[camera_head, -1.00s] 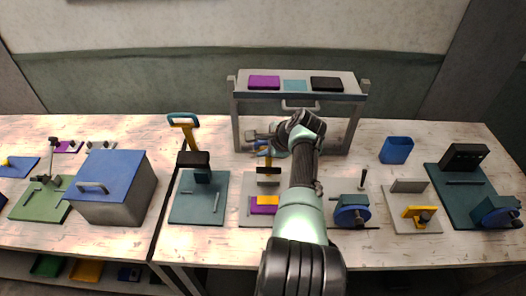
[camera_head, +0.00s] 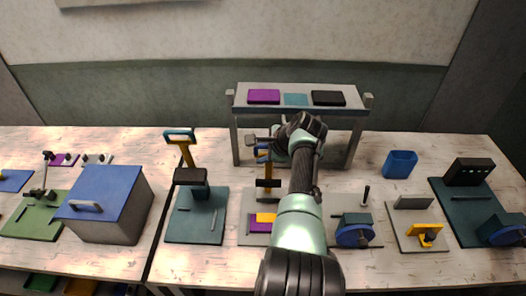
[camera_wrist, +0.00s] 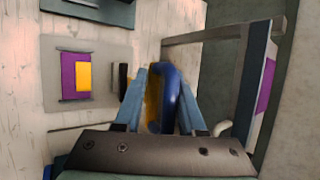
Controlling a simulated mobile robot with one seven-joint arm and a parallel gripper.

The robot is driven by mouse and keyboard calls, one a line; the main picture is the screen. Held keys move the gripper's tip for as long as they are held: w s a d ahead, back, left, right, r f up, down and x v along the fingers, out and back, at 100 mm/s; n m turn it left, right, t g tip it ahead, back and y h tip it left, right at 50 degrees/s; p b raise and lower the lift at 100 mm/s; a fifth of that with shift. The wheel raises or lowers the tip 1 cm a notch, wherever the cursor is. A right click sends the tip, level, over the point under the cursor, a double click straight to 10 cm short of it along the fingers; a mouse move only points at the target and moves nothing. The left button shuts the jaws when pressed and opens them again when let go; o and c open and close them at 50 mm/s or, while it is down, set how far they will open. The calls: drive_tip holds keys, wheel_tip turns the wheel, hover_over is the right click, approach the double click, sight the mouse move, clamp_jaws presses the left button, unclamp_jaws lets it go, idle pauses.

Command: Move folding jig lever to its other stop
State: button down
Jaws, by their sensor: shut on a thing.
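The folding jig is a pale plate (camera_head: 246,232) with a purple and yellow piece on it, left of my arm in the head view. Its yellow lever (camera_head: 268,172) stands up behind that piece and has a blue handle (camera_head: 262,153). My gripper (camera_head: 273,143) is at the handle, partly hidden by my own arm. In the wrist view my gripper (camera_wrist: 162,95) has its two fingers on either side of the blue handle (camera_wrist: 170,85) and is shut on it. The yellow lever (camera_wrist: 152,100) shows beside the left finger. The plate (camera_wrist: 50,55) is at left.
A grey rack (camera_head: 355,112) with purple, teal and black pieces on top stands close behind my gripper. Left is a teal-plate device (camera_head: 181,228) with a yellow-armed handle, then a blue-lidded box (camera_head: 105,190).

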drive_tip(key=c, duration=0.8)
unclamp_jaws()
drive_tip(key=shift+w+d+r, duration=0.1)
drive_tip(key=shift+w+r, duration=0.25)
drive_tip(key=shift+r, duration=0.15)
drive_tip(key=shift+c, duration=0.2)
drive_tip(key=shift+w+f, duration=0.1)
drive_tip(key=shift+f, duration=0.05)
drive_tip(key=shift+p+v, duration=0.7)
drive_tip(key=shift+v, duration=0.15)
drive_tip(key=b+v, duration=0.1)
drive_tip(key=v, duration=1)
drive_tip(key=shift+s, duration=0.3)
drive_tip(key=shift+f, duration=0.1)
